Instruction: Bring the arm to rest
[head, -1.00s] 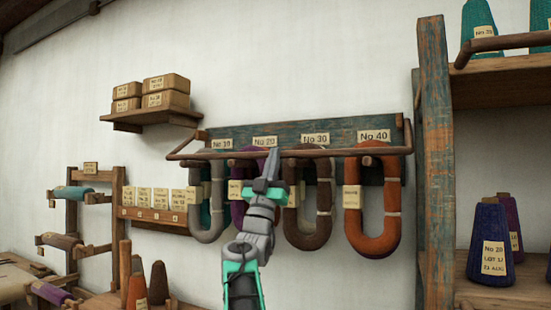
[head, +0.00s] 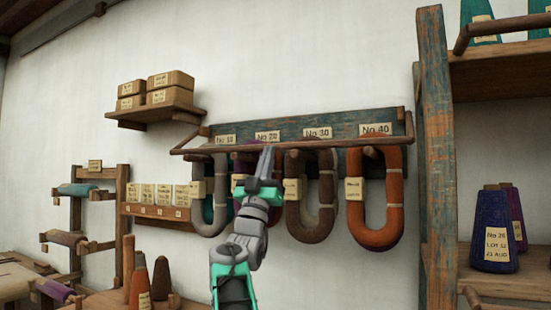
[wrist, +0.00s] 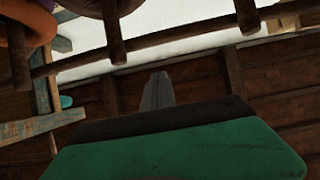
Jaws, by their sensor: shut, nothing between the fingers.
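My gripper (head: 266,163) is in the middle of the head view, pointing up, with its fingers together and nothing between them. It stands in front of the hank rack (head: 345,128), and its tips overlap the rack's front rail in the picture. It hides most of the purple hank under the No 20 label. In the wrist view, the closed fingertips (wrist: 157,92) show above the green gripper body, with wooden rails and pegs beyond them.
Grey (head: 212,210), brown (head: 313,215) and orange (head: 376,215) hanks hang on the rack. A wooden shelf post (head: 437,160) stands to the right, with cones (head: 492,235) beside it. A shelf with boxes (head: 155,115) is at upper left. Cones (head: 139,290) stand below left.

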